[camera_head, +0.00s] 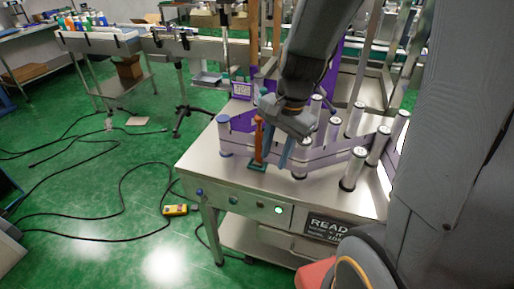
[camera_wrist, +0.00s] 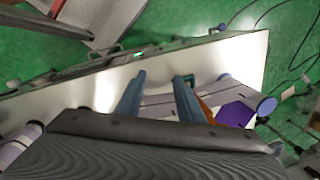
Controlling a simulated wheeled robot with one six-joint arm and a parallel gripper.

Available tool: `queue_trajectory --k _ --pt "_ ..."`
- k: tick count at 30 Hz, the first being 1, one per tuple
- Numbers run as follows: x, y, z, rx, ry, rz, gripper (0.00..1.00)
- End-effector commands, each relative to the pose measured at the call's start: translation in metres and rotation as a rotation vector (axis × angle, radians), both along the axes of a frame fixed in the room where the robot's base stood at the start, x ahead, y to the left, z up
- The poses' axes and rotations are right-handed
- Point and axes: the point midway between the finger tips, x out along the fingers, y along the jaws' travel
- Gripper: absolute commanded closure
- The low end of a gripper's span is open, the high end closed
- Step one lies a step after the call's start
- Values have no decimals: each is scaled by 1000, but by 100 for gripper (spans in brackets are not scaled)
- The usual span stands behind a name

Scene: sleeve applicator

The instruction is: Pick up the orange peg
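The orange peg (camera_head: 258,138) stands upright on the steel machine table (camera_head: 200,160), with a green base (camera_head: 257,164) at its foot. My gripper (camera_head: 275,158) points down just to the right of the peg in the head view. In the wrist view my gripper (camera_wrist: 160,77) has its two blue fingers well apart, with nothing held between them. There the orange peg (camera_wrist: 206,108) shows just outside the right finger, which hides part of it. I cannot tell whether the finger touches the peg.
Several silver rollers (camera_head: 354,168) stand on the table to the right and behind my gripper. Cables and a yellow box (camera_head: 175,210) lie on the green floor.

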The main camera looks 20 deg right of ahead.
Motion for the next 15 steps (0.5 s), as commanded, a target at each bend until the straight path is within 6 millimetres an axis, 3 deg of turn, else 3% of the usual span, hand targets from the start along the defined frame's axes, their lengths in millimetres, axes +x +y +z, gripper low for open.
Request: queue_trajectory --k 3,6,15 --pt "29 -5 19 104 32 -423 66" --pt "48 -8 28 181 65 -707 66" --pt "85 -16 41 326 124 -1144 66"
